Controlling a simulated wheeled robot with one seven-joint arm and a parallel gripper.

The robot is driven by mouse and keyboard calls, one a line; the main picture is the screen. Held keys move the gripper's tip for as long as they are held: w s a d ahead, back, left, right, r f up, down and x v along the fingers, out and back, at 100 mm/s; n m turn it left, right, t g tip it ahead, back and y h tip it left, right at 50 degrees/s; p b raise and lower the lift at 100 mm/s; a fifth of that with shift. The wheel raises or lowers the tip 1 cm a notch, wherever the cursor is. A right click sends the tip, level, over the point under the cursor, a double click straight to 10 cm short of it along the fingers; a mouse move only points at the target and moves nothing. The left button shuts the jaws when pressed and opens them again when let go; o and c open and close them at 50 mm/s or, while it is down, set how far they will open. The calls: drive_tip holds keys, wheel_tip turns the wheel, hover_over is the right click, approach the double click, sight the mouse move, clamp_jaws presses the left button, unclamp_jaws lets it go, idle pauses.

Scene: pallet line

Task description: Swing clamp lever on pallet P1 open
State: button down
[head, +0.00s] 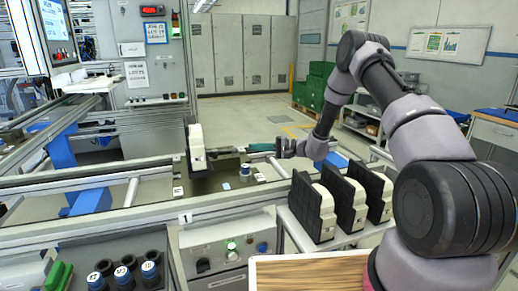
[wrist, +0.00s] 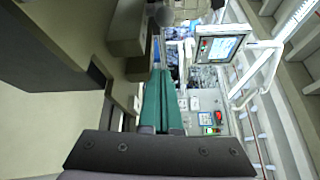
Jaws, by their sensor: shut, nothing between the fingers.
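My gripper (head: 250,148) reaches left over the conveyor line with its green fingers together and nothing between them. In the wrist view the shut fingers (wrist: 160,74) point away from the camera, alongside beige block-like parts (wrist: 128,35). In the head view a cream block with a dark plate (head: 197,148) stands upright on the line, left of the fingers. A dark bar-like part (head: 224,151), perhaps the clamp lever, lies between the block and my fingertips. I cannot tell whether the fingers touch it. A small grey rounded knob (wrist: 163,16) shows beyond the fingertips. No pallet label is readable.
A blue-capped cylinder (head: 244,170) stands just below my fingers. The front rail (head: 140,220) carries a "1" sign. Several dark-and-cream blocks (head: 312,207) stand on a rack at right. A control box (head: 228,252) with a green light sits in front.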

drive_tip(key=x, duration=0.6)
drive_tip(key=shift+s+a, duration=0.2)
drive_tip(key=shift+s, duration=0.05)
drive_tip(key=shift+s+d+r, duration=0.1)
drive_tip(key=shift+s+r, duration=0.1)
drive_tip(key=shift+s, duration=0.65)
drive_tip(key=shift+s+d+r, duration=0.1)
drive_tip(key=shift+s+r, duration=0.15)
drive_tip(key=shift+s, duration=0.6)
